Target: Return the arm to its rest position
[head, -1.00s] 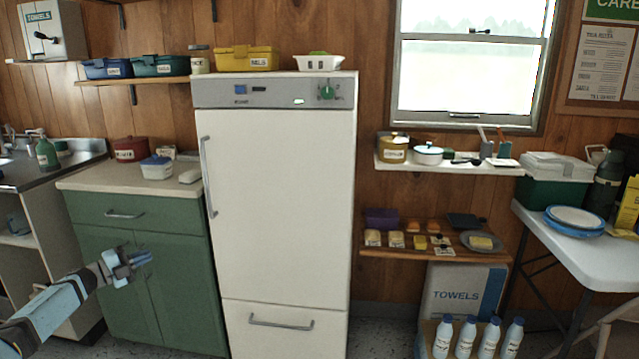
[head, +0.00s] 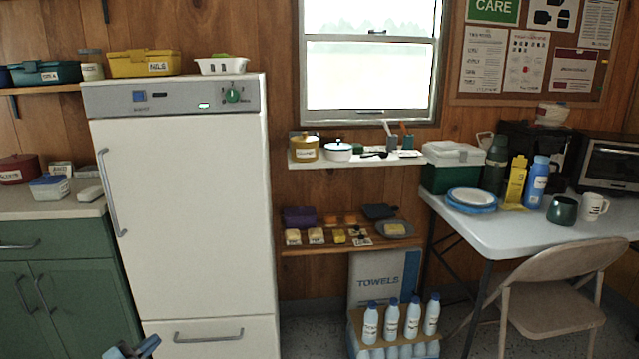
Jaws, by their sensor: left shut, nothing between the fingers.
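My left gripper (head: 133,349) shows only at the bottom edge of the head view, left of centre. Its blue-grey fingers are shut and hold nothing. It is in front of the lower part of the white fridge (head: 180,200) and the green cabinet (head: 70,290); I cannot tell how far from them. The rest of the left arm is below the picture. My right gripper is not in view.
A white table (head: 500,232) with plates, bottles and mugs stands at the right, with a folding chair (head: 550,300) before it. A crate of white bottles (head: 391,320) is on the floor right of the fridge. Shelves hang between fridge and table.

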